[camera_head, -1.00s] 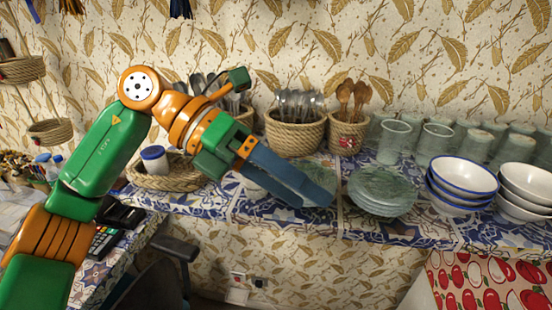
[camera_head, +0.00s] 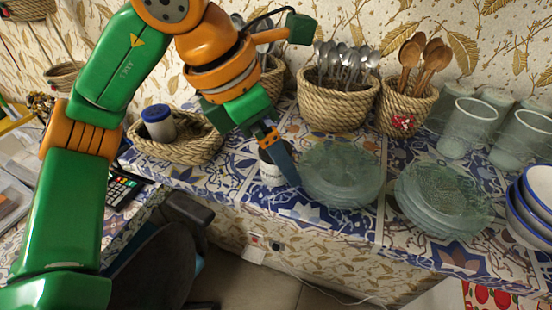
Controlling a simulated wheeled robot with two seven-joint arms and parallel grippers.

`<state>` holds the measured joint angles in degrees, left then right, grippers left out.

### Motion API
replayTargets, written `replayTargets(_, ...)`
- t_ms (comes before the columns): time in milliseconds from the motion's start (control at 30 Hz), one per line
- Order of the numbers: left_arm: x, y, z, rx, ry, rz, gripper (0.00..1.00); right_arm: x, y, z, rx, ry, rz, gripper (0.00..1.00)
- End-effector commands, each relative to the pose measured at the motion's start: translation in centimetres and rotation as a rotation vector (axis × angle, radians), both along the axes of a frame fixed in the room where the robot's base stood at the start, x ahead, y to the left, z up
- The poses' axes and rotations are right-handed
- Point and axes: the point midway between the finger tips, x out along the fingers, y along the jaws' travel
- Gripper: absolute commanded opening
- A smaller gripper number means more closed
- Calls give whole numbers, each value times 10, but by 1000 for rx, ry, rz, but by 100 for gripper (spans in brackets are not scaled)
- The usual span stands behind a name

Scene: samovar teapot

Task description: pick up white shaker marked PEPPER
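A small white shaker (camera_head: 271,174) stands on the patterned counter, left of the stacked glass plates. It has dark lettering low on its side, too small to read with certainty. My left gripper (camera_head: 280,158) reaches down over it, and a blue finger covers part of its top and right side. The other finger is mostly hidden, so I cannot tell whether the gripper is open or shut on the shaker. My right gripper is not in view.
Glass plates (camera_head: 342,176) stand close to the right of the shaker. A spoon basket (camera_head: 334,102) stands behind. The counter's front edge is close to the shaker.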

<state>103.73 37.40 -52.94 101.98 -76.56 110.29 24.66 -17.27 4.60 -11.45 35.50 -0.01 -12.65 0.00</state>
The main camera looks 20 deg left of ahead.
Motion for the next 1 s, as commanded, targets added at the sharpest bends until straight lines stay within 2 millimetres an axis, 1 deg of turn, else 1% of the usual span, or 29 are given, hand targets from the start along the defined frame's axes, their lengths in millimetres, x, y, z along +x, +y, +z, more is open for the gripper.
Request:
replayTargets(100, 0, 0, 0, -1, -1, 0, 92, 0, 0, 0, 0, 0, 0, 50)
replayTargets(133, 0, 0, 0, -1, -1, 0, 89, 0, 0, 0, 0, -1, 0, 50)
replayTargets(167, 0, 0, 0, -1, 0, 0, 81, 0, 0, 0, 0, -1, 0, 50)
replayTargets(200, 0, 0, 0, -1, 0, 0, 70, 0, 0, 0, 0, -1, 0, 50)
replayTargets(267, 0, 0, 0, -1, 0, 0, 54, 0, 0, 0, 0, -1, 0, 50)
replayTargets(300, 0, 0, 0, -1, 0, 0, 43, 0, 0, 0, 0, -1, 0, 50)
replayTargets(367, 0, 0, 1, -1, 0, 0, 27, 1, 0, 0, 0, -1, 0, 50)
replayTargets(400, 0, 0, 1, -1, 0, 0, 16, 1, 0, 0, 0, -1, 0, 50)
replayTargets(467, 0, 0, 1, -1, 0, 0, 0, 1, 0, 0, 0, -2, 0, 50)
replayTargets(667, 0, 0, 1, -1, 0, 0, 0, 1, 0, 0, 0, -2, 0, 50)
replayTargets(767, 0, 0, 5, -2, 0, 1, 0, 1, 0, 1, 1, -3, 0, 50)
replayTargets(867, 1, -1, 20, -3, -2, 2, 0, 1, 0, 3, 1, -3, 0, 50)
replayTargets(933, 0, -1, 37, -4, -3, 0, 0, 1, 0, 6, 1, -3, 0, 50)
replayTargets(967, -6, -2, 42, -3, -6, -1, 0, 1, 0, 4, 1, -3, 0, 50)
replayTargets(1000, -15, -3, 52, -1, -9, -2, 0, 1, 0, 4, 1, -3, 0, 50)
